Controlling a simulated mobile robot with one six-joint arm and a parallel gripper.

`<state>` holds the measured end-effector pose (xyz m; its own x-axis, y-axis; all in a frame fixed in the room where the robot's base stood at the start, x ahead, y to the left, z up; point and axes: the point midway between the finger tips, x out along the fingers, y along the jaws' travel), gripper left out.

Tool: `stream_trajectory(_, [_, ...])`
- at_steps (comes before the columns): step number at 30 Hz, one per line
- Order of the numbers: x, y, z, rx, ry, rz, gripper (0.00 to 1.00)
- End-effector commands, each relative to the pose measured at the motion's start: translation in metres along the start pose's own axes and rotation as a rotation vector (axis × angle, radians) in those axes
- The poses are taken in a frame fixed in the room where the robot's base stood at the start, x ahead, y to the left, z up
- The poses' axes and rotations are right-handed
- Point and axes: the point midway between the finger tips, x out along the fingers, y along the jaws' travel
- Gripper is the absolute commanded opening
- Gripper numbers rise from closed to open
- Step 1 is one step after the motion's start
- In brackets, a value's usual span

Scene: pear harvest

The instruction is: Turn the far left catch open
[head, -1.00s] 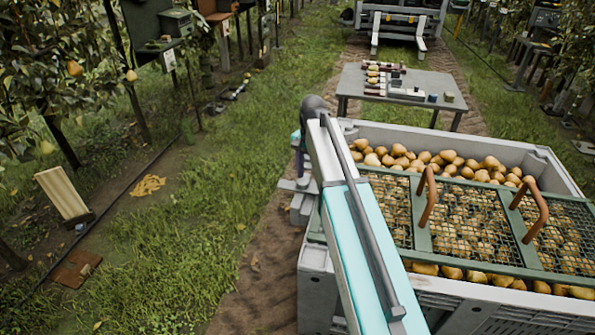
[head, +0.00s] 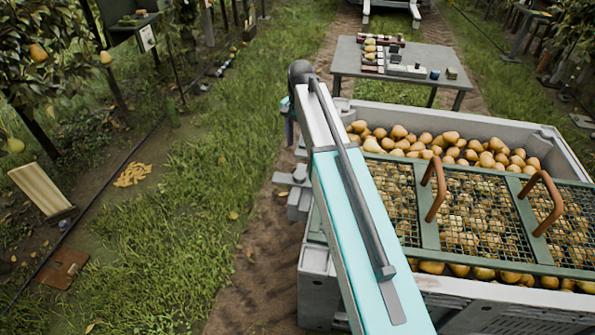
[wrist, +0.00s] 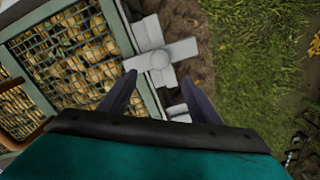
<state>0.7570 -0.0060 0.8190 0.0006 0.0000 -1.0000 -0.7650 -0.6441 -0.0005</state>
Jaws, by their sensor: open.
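In the head view, grey catch parts (head: 291,179) stick out left of the crate, beside my arm. My gripper (wrist: 158,92) is open, its two dark fingers apart and empty. In the picture its fingertips lie just below the catch's hub; I cannot tell the height gap.
The lid (head: 428,213) with two brown handles (head: 434,188) lies over pears in the grey crate (head: 400,112). A grey table (head: 350,60) with small items stands behind.

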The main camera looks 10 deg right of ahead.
Motion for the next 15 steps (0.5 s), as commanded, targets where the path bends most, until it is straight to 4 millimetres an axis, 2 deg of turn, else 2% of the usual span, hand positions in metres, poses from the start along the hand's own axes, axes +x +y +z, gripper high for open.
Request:
stream_trajectory(8, [0.003,-0.001,0.001,-0.002,0.000,0.000,0.57])
stream_trajectory(15, [0.018,-0.001,0.002,-0.003,-0.001,0.001,0.57])
